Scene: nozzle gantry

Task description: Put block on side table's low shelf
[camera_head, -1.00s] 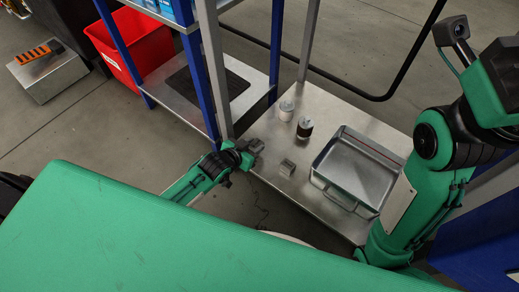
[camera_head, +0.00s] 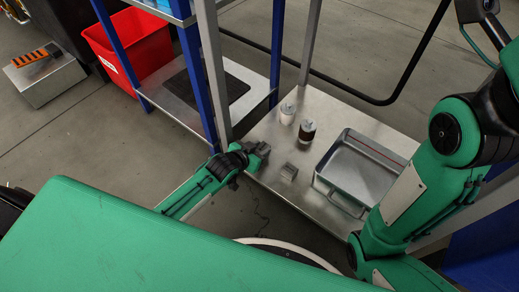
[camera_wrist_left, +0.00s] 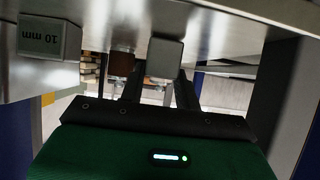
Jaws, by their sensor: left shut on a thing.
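My left gripper (camera_head: 262,150) is at the left edge of a low steel surface (camera_head: 335,108). It is shut on a small grey block, which shows between the fingers in the left wrist view (camera_wrist_left: 165,57). In the head view the block is hard to tell from the dark fingers. Another small grey block (camera_head: 289,172) sits on the steel surface just right of the gripper. A block marked "10 mm" (camera_wrist_left: 45,38) shows at the upper left of the left wrist view. My right arm stands at the right; its gripper is out of view.
A steel tray (camera_head: 340,200) with a handle and two small canisters (camera_head: 287,113), (camera_head: 307,131) stand on the steel surface. A grey post (camera_head: 212,75) and a blue rack (camera_head: 119,60) rise close behind my left gripper. A red bin (camera_head: 132,45) is at the back left.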

